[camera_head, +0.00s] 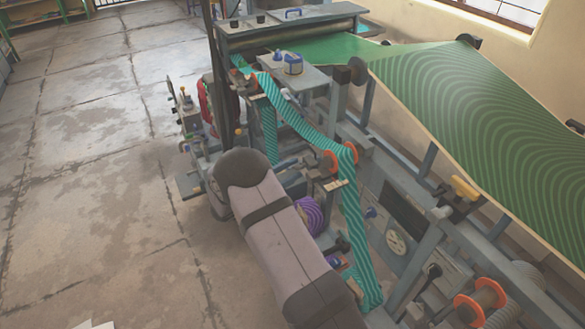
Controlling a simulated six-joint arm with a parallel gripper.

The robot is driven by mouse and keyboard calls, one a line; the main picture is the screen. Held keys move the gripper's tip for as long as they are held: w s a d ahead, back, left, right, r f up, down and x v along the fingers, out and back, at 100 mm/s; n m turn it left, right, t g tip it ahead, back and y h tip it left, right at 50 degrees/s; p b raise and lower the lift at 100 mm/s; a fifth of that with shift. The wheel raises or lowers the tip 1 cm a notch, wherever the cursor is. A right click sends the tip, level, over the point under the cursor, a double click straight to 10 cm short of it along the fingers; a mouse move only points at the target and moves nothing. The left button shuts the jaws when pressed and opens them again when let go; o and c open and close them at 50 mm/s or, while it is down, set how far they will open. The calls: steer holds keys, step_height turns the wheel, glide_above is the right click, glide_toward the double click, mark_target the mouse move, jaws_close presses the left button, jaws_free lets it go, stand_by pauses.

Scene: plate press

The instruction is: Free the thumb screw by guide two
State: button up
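A teal striped web (300,125) runs down from the press over rollers with orange flanges. One such roller guide (341,156) is in mid-picture, with a small pale scale plate (336,185) just below it. Another orange-flanged roller (480,302) sits at the lower right. No label shows which is guide two, and I cannot make out its thumb screw. My arm (270,225) reaches up from the bottom centre and bends at the left of the machine. My gripper is not visible; it is hidden or out of frame.
A wide green patterned sheet (480,120) stretches across the right. A purple roll (311,214) sits close beside my arm. A yellow handle (464,188), a dial gauge (396,242) and a blue-grey frame stand at right.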

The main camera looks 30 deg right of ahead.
steer(key=shift+w+d, duration=0.1)
steer(key=shift+d, duration=0.15)
jaws_close()
